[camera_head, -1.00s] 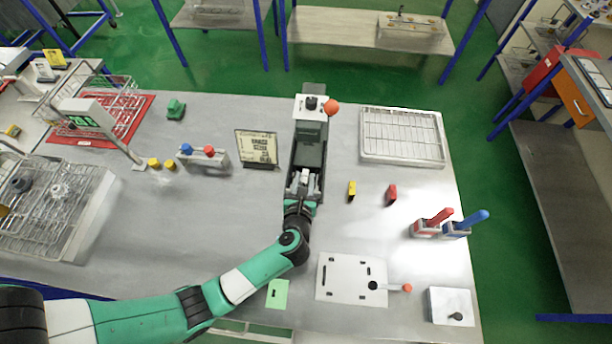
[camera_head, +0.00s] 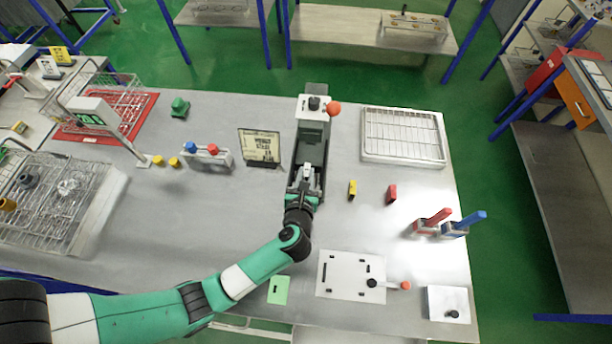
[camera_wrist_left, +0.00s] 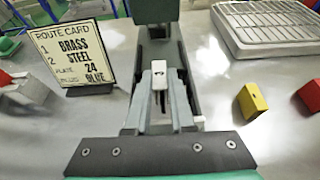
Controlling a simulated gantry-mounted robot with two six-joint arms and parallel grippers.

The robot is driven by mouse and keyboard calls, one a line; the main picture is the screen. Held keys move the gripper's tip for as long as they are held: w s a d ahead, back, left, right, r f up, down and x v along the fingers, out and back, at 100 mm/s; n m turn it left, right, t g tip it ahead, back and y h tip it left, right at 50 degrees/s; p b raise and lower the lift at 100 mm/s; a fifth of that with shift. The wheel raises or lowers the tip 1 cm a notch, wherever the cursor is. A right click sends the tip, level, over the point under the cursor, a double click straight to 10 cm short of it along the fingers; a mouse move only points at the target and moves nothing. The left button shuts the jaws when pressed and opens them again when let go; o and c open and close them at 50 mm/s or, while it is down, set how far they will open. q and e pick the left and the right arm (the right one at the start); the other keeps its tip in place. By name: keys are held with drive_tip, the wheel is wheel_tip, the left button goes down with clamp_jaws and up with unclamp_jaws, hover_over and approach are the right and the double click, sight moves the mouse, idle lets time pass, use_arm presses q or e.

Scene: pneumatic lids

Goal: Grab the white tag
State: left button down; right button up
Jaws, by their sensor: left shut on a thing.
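The white tag (camera_wrist_left: 159,75) is a small pale block with a dark mark on its face. It sits between the fingertips of my left gripper (camera_wrist_left: 159,92) in the left wrist view. My left gripper (camera_head: 307,172) is shut on the tag, over the near part of the dark grey fixture (camera_head: 313,140). In the head view the tag is small and mostly hidden by the fingers. I cannot tell whether it still touches the fixture. My right gripper is in neither view.
A route card (camera_head: 260,146) stands left of the fixture, with a red and blue knob block (camera_head: 206,156) farther left. A yellow block (camera_head: 352,189) and a red block (camera_head: 391,192) lie to the right. A wire-rack tray (camera_head: 403,136) is at the back right.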

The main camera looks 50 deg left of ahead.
use_arm(q)
drive_tip(key=s+d+r+p, duration=0.3)
drive_tip(key=s+d+r, duration=0.3)
drive_tip(key=s+r, duration=0.4)
drive_tip(key=shift+s+d+p, duration=0.3)
drive_tip(key=shift+s+d, duration=0.1)
drive_tip(key=shift+s, duration=0.75)
